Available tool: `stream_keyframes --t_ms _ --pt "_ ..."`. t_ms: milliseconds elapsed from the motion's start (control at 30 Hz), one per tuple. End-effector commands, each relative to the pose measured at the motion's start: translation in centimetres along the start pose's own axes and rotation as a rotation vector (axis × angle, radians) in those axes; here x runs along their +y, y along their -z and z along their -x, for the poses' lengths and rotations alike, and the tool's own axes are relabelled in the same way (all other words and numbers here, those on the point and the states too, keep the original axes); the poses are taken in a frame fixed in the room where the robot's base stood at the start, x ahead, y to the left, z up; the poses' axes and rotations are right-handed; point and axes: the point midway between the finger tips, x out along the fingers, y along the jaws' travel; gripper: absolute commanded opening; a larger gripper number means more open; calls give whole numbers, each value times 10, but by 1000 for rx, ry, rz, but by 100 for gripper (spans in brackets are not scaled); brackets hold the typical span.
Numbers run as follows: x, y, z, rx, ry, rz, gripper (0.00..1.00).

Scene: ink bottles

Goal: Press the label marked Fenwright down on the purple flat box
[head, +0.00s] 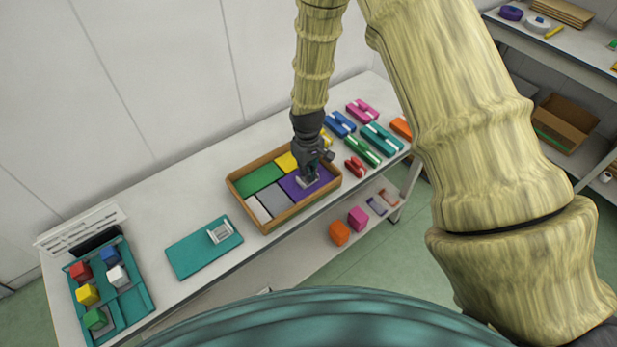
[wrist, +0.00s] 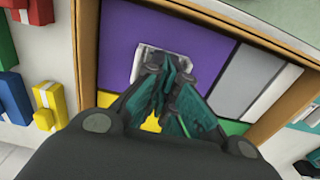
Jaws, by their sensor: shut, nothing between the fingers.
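The purple flat box (head: 318,180) lies in the right part of a brown open tray (head: 264,228). It also shows in the wrist view (wrist: 195,30). A white label (head: 304,184) lies on the purple box, under my gripper (head: 309,178). In the wrist view the label (wrist: 141,57) shows partly behind my shut, empty fingers (wrist: 163,70). The fingertips are at the label; I cannot tell if they press on it. Its writing is not readable.
The tray also holds green (head: 259,178), yellow (head: 287,161), grey (head: 275,199) and white (head: 257,208) flat boxes. A teal board (head: 195,252) with a small pale label sheet (head: 220,232) lies left. Several coloured boxes stand right, near the tray.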

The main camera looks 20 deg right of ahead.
Motion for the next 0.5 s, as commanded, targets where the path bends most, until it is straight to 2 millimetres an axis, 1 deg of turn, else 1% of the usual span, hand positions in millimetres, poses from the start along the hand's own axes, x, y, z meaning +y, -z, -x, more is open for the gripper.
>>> stream_keyframes --t_ms 500 --pt "0 0 -6 0 0 0 0"
